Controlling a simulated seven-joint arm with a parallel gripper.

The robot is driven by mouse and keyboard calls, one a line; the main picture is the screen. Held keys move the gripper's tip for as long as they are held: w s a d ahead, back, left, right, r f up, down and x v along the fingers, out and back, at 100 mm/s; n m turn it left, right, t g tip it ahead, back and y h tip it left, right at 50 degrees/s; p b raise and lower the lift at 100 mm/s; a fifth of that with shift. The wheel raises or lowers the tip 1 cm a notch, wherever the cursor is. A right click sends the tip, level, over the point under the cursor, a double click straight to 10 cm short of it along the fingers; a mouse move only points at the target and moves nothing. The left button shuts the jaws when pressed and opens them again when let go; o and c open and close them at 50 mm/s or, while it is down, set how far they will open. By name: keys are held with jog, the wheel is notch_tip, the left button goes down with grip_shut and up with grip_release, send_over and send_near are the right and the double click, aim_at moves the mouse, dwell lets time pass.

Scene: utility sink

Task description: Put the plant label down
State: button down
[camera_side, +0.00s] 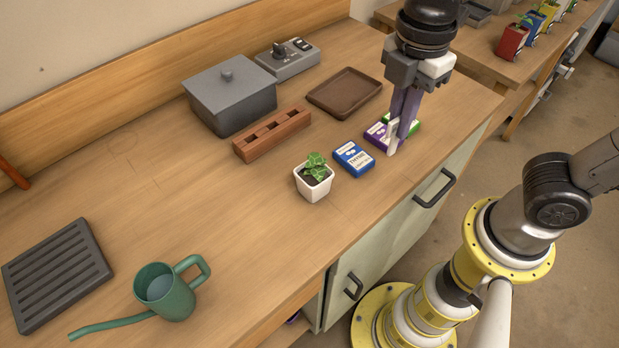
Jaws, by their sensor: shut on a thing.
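My gripper (400,130) points down at the right part of the counter, its fingers shut on a small white plant label (392,140). The label shows as a narrow white strip at the fingertips, with its pointed lower end downward. It is just in front of, or over, a purple seed packet (374,131) and a green seed packet (414,127). The fingers hide part of both packets. I cannot tell whether the label touches the packets or the counter.
Behind are a brown tray (344,92), a brick block (271,135) and a grey lidded box (230,97). Bare counter (225,210) lies left, before a green watering can (168,293).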

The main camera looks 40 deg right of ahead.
jog(key=shift+s+a+r, duration=0.15)
jog(key=shift+s+a, duration=0.05)
jog(key=w+a+f, duration=0.2)
jog(key=w, duration=0.1)
jog(key=w+a+f, duration=0.2)
jog(key=w+f, duration=0.1)
jog(key=w, duration=0.1)
jog(key=w+a+f, duration=0.2)
jog(key=w+f, duration=0.1)
jog(key=w, duration=0.1)
jog(key=shift+a+f, duration=0.1)
jog(key=shift+f, duration=0.05)
jog(key=shift+w+a+f, duration=0.1)
jog(key=shift+w+f, duration=0.05)
jog(key=shift+f, duration=0.6)
jog(key=shift+w+a+f, duration=0.1)
jog(key=shift+w+f, duration=0.1)
jog(key=shift+f, duration=0.55)
jog(key=shift+w+a+f, duration=0.1)
jog(key=shift+w+f, duration=0.05)
jog(key=shift+f, duration=0.6)
jog(key=shift+f, duration=0.1)
jog(key=c, duration=1)
grip_release()
